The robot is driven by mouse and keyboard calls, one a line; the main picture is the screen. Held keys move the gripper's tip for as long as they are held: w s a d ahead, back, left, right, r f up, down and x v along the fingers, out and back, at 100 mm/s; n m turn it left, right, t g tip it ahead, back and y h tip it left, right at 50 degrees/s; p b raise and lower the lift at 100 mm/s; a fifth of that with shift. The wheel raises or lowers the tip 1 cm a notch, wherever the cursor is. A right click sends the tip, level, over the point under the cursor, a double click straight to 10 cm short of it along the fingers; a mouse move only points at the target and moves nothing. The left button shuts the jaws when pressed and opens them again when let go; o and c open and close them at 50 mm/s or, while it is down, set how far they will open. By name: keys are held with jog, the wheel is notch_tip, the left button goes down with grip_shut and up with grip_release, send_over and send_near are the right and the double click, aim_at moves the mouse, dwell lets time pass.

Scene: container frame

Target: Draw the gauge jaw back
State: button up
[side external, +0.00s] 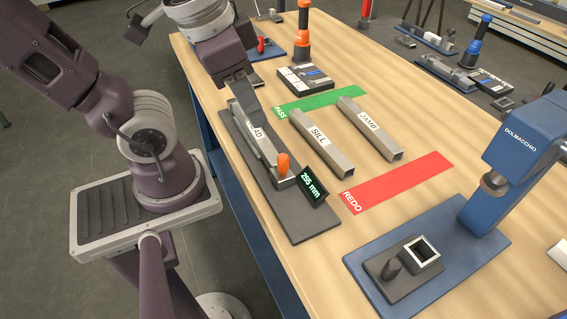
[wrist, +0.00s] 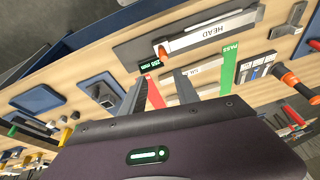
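The length gauge (side external: 300,226) is a dark base plate with a rail, also at the top of the wrist view (wrist: 130,50). A grey bar labelled HEAD (side external: 262,142) lies along it and shows in the wrist view (wrist: 213,32). The gauge jaw carries an orange knob (side external: 283,164) at the near end of the bar; the knob also shows in the wrist view (wrist: 162,50). A display (side external: 312,184) beside it reads about 255 mm in green. My gripper (side external: 240,80) is above the far end of the gauge, away from the knob. Its fingers (wrist: 160,92) are apart and empty.
Bars labelled SILL (side external: 320,142) and JAMB (side external: 370,130) lie right of the gauge. A green PASS strip (side external: 320,100) lies behind them and a red REDO strip (side external: 400,183) in front. A blue press (side external: 515,150) stands at the right. An orange-handled tool (side external: 302,35) stands behind.

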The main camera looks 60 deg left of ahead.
aim_at(285, 163)
jog(key=w+d+f+m+g+y, duration=0.1)
jog(key=w+f+m+y, duration=0.1)
jog(key=f+m+y, duration=0.2)
jog(key=w+f+m+g+y, duration=0.1)
jog(key=w+f+m+y, duration=0.1)
jog(key=f+m+y, duration=0.3)
jog(key=w+d+f+m+g+y, duration=0.1)
jog(key=w+f+m+g+y, duration=0.1)
jog(key=f+m+y, duration=0.2)
jog(key=shift+d+f+m+y, duration=0.15)
jog(key=shift+f+m, duration=0.4)
jog(key=shift+f, duration=0.05)
jog(key=shift+d+f+m+y, duration=0.15)
jog(key=shift+f+m, duration=0.4)
jog(key=shift+f, duration=0.05)
jog(key=shift+s+f+m+t+y, duration=0.15)
jog(key=shift+f+m+t+y, duration=0.15)
jog(key=shift+m+t+y, duration=0.35)
jog(key=shift+f+m+t+y, duration=0.2)
jog(key=shift+m+t+y, duration=0.7)
jog(key=shift+y, duration=0.25)
jog(key=a, duration=0.4)
jog(key=w+a, duration=0.1)
jog(key=a, duration=0.2)
jog(key=shift+c, duration=0.4)
grip_shut()
